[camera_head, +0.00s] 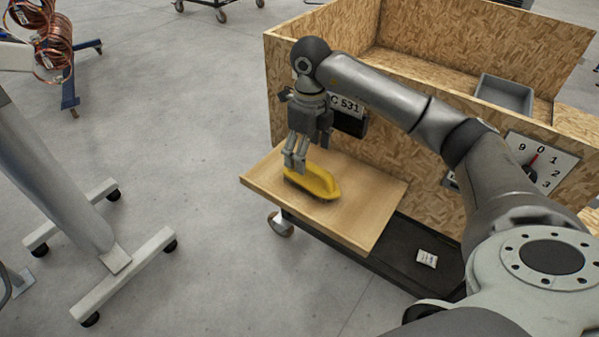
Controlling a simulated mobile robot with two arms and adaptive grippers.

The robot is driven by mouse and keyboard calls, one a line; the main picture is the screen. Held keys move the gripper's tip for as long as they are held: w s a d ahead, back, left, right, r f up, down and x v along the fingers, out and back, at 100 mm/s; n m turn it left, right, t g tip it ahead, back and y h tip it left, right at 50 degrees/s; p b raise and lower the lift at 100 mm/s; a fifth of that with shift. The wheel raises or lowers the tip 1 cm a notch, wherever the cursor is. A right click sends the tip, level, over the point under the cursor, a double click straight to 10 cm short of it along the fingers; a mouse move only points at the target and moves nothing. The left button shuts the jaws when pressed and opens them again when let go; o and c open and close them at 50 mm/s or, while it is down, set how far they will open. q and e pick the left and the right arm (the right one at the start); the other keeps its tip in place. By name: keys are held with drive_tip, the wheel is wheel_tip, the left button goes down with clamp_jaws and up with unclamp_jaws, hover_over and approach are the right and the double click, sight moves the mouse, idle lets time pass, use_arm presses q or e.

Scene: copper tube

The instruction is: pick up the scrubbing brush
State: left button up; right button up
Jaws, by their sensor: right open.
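The yellow scrubbing brush (318,183) lies on a small wooden shelf board (362,205) at the front of a chipboard cart. My right gripper (294,162) points down at the left end of the brush, its fingertips close over it. The gripper is open. I cannot tell whether the fingers touch the brush. The brush's left end is partly hidden behind the fingers. My left gripper is not in view.
The chipboard box wall (400,140) rises right behind the board. A grey bin (503,95) sits inside the box. A wheeled metal stand (112,262) is on the left, and copper coils (54,45) hang at the top left. The floor between is clear.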

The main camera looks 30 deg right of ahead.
sight(311, 179)
drive_tip(key=f, duration=0.2)
drive_tip(key=s+f, duration=0.1)
drive_tip(key=shift+d+f, duration=0.3)
drive_tip(key=shift+w+f, duration=0.1)
drive_tip(key=shift+f, duration=0.15)
drive_tip(key=shift+w+f, duration=0.1)
drive_tip(key=shift+f, duration=0.25)
drive_tip(key=f, duration=0.1)
drive_tip(key=f+p, duration=0.1)
drive_tip(key=f, duration=0.1)
drive_tip(key=shift+w+d+f, duration=0.1)
drive_tip(key=shift+d+f, duration=0.1)
drive_tip(key=shift+f, duration=0.6)
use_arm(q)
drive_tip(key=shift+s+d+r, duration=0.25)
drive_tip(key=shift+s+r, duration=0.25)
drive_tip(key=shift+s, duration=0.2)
use_arm(e)
drive_tip(key=c, duration=1.2)
